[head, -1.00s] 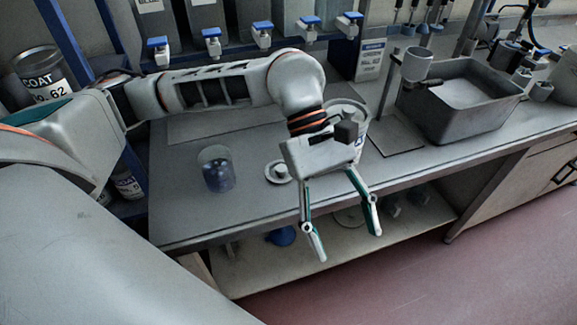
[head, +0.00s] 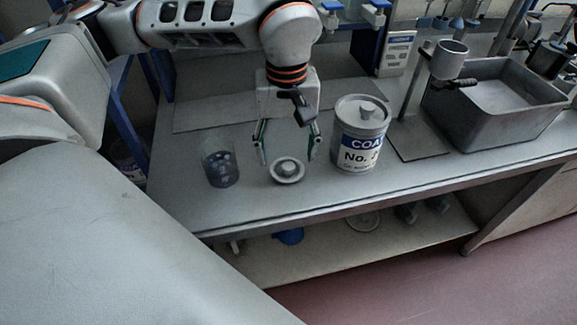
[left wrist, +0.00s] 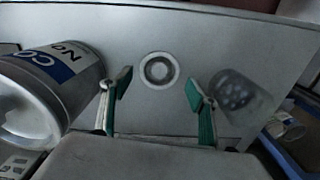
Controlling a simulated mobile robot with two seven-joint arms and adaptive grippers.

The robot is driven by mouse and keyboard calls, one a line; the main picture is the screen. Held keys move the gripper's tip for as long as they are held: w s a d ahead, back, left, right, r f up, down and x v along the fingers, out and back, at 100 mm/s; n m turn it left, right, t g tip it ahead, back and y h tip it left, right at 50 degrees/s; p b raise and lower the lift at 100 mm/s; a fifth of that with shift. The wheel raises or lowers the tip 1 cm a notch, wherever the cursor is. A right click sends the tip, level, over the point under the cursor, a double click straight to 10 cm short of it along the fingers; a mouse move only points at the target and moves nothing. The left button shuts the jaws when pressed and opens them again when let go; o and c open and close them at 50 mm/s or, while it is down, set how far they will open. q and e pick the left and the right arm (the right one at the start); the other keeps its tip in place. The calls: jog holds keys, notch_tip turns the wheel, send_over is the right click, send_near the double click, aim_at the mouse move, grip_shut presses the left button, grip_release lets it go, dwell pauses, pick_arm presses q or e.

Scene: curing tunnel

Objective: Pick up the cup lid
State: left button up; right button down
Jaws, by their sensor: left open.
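The cup lid (head: 287,170) is a small round pale disc with a raised knob, lying flat on the grey bench. It also shows in the left wrist view (left wrist: 159,70), ahead of the fingertips and between their lines. My left gripper (head: 287,158) is open and empty, its green-padded fingers pointing down just behind and above the lid. Its two fingers (left wrist: 158,88) show spread apart in the left wrist view. A clear cup (head: 220,163) with dark round contents stands left of the lid. It shows at right in the wrist view (left wrist: 240,95). My right gripper is not in view.
A coat tin (head: 360,135) with a lid stands close to the right of the gripper. A stand with a small cup (head: 447,58) and a grey basin (head: 500,105) are further right. The bench front (head: 290,205) is clear. A lower shelf (head: 340,250) holds several items.

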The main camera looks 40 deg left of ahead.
aim_at(288, 164)
pick_arm(q)
notch_tip(288, 164, down, 4)
jog(key=shift+r, duration=0.2)
jog(key=c, duration=0.6)
jog(key=shift+o, duration=0.2)
jog(key=shift+d+r, duration=0.1)
